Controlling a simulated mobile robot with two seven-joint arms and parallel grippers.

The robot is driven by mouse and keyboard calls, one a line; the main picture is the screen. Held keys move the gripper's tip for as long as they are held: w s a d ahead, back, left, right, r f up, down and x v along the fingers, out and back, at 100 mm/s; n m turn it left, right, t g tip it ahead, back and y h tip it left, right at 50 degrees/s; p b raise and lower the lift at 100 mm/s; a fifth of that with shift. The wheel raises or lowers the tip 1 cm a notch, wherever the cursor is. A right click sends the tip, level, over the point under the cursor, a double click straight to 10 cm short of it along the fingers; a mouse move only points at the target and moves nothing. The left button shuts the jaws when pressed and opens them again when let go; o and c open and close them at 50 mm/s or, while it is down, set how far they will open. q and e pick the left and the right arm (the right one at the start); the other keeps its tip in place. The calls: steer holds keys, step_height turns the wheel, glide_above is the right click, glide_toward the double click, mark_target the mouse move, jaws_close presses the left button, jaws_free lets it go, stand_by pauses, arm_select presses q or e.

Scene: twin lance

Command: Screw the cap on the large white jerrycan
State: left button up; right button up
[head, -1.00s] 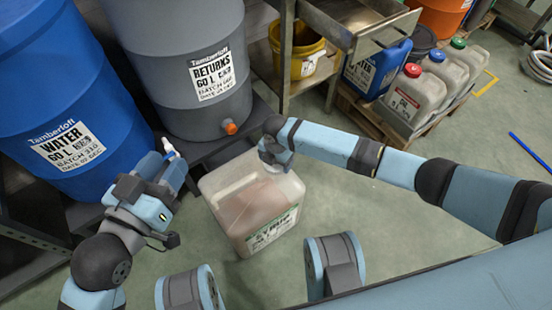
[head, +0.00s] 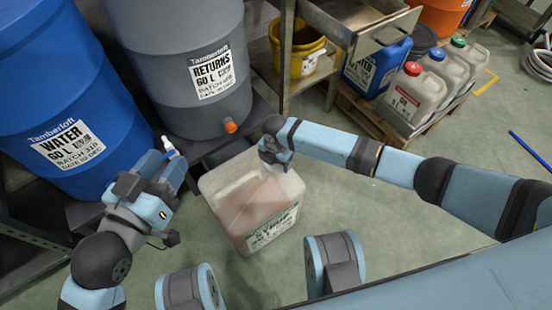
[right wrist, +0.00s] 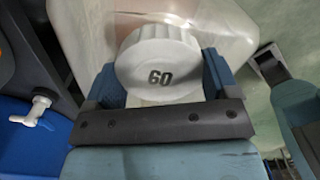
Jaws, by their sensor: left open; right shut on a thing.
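The large white jerrycan (head: 235,205) stands on the floor in the middle of the head view. It is translucent, with a pinkish content and a green-edged label. My right gripper (head: 277,158) is at its top right corner. In the right wrist view the right gripper (right wrist: 158,85) is shut on a white cap (right wrist: 158,62) marked 60, right against the jerrycan (right wrist: 215,22). The neck is hidden behind the cap, so I cannot tell how far the cap is on. My left gripper (head: 170,165) is open, left of the jerrycan, near the blue drum's tap.
A blue WATER drum (head: 45,90) and a grey RETURNS drum (head: 185,70) with an orange plug stand behind, on a dark stand. A shelf with a yellow bucket (head: 300,58) and a pallet with several capped jerrycans (head: 408,100) are at the back right.

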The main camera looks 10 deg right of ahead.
steer(key=shift+f, duration=0.55)
stand_by(0.9)
steer(key=o, duration=0.9)
steer(key=c, duration=0.9)
